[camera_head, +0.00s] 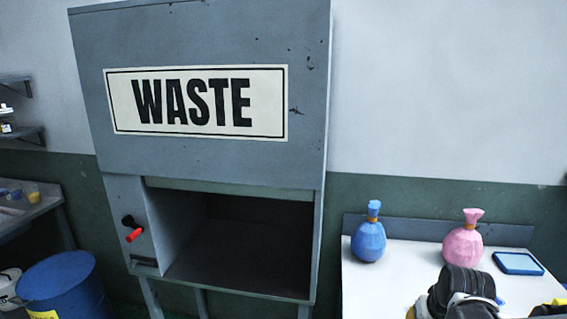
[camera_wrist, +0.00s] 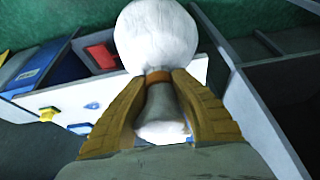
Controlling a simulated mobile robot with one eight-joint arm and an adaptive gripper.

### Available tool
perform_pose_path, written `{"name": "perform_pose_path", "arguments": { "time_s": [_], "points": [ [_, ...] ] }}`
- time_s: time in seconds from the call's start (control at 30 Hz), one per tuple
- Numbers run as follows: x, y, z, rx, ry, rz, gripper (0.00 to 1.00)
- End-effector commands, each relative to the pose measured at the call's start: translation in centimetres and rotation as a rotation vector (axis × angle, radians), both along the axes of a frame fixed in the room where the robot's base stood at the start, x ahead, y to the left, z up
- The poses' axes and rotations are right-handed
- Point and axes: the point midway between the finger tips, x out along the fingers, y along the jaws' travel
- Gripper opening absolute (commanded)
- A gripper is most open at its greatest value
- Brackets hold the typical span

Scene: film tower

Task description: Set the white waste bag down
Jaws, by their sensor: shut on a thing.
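The white waste bag (camera_wrist: 158,38) fills the upper middle of the wrist view, round and pale, with a brown band at its neck. My gripper (camera_wrist: 159,78) has its two tan fingers closed on either side of the bag's neck. The gathered end of the bag shows between the fingers. In the head view the white bag cannot be made out; only dark parts of my arm show at the bottom right, in front of the white table (camera_head: 390,285).
A blue bag (camera_head: 368,240), a pink bag (camera_head: 462,243) and a blue tray (camera_head: 518,263) are on the table. The grey WASTE unit (camera_head: 205,60) has an open, empty bay and a red-handled lever (camera_head: 133,232). A blue drum (camera_head: 60,285) stands at lower left.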

Motion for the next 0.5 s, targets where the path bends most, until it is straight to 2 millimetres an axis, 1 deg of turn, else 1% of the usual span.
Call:
{"name": "perform_pose_path", "arguments": {
  "time_s": [0.03,0.17,0.2,0.3,0.4,0.5],
  "points": [
    [0.6,1.4,-1.4,0.000,0.000,0.026,0.00],
    [1.9,5.4,-4.4,0.000,0.000,0.093,0.00],
    [2.2,6.7,-5.3,0.000,0.000,0.115,0.00],
    [2.8,9.8,-7.4,0.000,-0.001,0.165,0.00],
    [3.1,12.3,-9.1,0.000,-0.001,0.206,0.00],
    [3.2,14.3,-10.3,0.000,-0.002,0.237,0.00]
  ]
}}
